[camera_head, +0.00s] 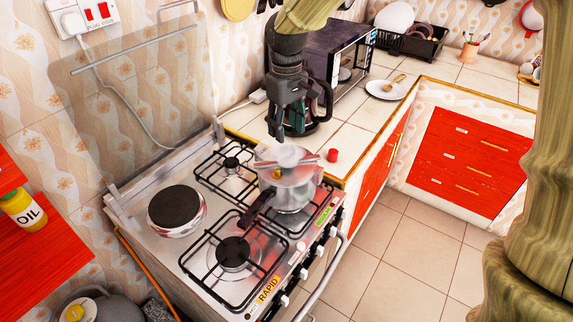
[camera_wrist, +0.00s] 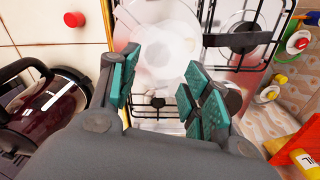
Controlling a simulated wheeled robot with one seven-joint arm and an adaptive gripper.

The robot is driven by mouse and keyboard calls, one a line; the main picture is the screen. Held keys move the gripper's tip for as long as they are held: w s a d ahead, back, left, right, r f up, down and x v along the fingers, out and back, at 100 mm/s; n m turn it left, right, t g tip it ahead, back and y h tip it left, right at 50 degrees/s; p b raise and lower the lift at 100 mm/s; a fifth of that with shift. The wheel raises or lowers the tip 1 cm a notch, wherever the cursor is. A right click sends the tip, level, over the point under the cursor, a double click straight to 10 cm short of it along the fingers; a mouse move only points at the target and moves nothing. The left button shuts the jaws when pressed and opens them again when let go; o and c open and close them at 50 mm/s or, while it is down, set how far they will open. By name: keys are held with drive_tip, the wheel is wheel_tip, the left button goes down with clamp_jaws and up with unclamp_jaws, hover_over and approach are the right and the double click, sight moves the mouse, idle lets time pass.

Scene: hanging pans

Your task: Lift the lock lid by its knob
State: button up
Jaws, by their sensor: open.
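My gripper (camera_head: 284,135) points down just above the lid, apart from the knob as far as I can tell. In the wrist view, my gripper (camera_wrist: 163,92) is open, with teal pads and nothing between them. The lid (camera_wrist: 155,45) looks pale and see-through beyond the fingertips there. The lid's far edge is blurred.
A coffee maker (camera_head: 324,104) stands close behind my gripper and shows in the wrist view (camera_wrist: 45,110). A small red piece (camera_head: 332,155) sits on the counter edge. The front burner (camera_head: 233,252) is empty.

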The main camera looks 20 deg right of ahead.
sight(288, 150)
drive_tip(key=f, duration=0.3)
drive_tip(key=shift+w+f, duration=0.15)
drive_tip(key=shift+w, duration=0.05)
drive_tip(key=shift+s+f+p, duration=0.2)
drive_tip(key=shift+f+p, duration=0.3)
drive_tip(key=shift+w+d+f+p, duration=0.15)
drive_tip(key=shift+f+p, duration=0.55)
drive_tip(key=shift+f, duration=1.55)
clamp_jaws()
